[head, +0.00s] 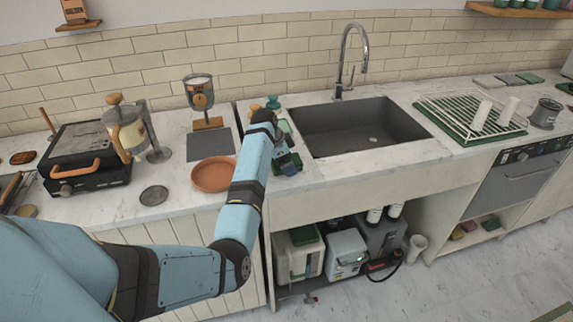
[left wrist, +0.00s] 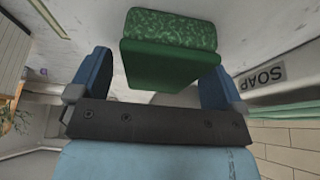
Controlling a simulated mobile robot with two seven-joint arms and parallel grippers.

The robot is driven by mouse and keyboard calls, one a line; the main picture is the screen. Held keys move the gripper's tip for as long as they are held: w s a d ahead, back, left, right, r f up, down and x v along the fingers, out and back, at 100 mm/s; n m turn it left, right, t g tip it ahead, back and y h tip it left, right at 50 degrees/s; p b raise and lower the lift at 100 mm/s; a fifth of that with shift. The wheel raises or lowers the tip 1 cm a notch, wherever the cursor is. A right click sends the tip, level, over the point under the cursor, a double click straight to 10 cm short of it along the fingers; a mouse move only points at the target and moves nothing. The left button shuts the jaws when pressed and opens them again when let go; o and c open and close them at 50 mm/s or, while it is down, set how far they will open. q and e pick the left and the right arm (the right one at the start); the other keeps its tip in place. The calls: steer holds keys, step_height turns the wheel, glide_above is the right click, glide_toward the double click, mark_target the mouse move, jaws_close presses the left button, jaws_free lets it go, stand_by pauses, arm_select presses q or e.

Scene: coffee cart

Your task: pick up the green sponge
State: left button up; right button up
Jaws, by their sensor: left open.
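The green sponge (left wrist: 165,62) fills the upper middle of the left wrist view. It has a dark green block side and a mottled lighter green face. My left gripper (left wrist: 158,82) is open, with one blue finger to the left of the sponge and one to the right. A gap shows between the sponge and at least the right finger, and the sponge is not gripped. In the head view, my left gripper (head: 289,169) is at the counter just left of the sink, partly hidden by my arm. Small green patches show beside it there. My right gripper is not in view.
The dark sink (head: 350,125) with its tall faucet (head: 345,60) is right of my gripper. A terracotta plate (head: 213,175) lies left of my forearm. A SOAP label (left wrist: 263,77) is close on the right in the wrist view. A drying rack (head: 455,118) stands farther right.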

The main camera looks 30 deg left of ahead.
arm_select(q)
steer(key=shift+f, duration=0.2)
stand_by(0.5)
steer(key=shift+f, duration=0.1)
steer(key=c, duration=1)
